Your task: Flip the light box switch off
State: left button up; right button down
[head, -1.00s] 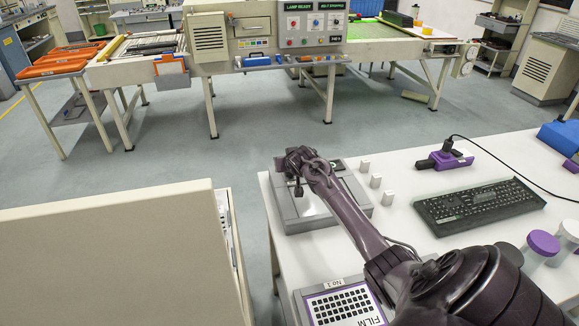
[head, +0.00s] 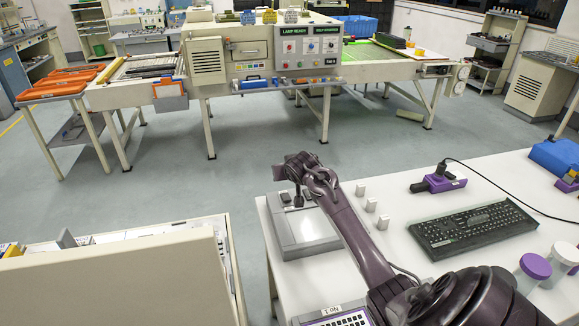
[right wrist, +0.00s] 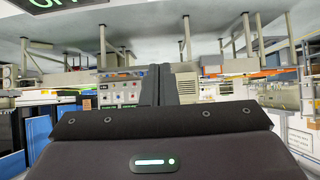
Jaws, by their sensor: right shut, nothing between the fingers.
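The light box (head: 310,228), a low grey case with a pale panel, stands at the left end of the white table. My right arm reaches over it from the lower right. My right gripper (head: 299,203) is shut and empty, pointing down over the box's far strip, near small dark parts there. Which part is the switch, and whether the gripper touches it, I cannot tell. In the right wrist view the dark closed fingers (right wrist: 159,85) stand upright in the middle, with no box visible between them. My left gripper is not in view.
Small white blocks (head: 371,205) stand right of the box. A beige cabinet (head: 130,275) is at left. A large machine (head: 265,55) stands beyond the open floor.

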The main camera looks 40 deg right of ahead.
jog(key=shift+s+a+r, duration=0.3)
jog(key=shift+s+r, duration=0.25)
jog(key=shift+r, duration=0.35)
jog(key=shift+s+a+r, duration=0.3)
jog(key=shift+s+r, duration=0.25)
jog(key=shift+r, duration=0.3)
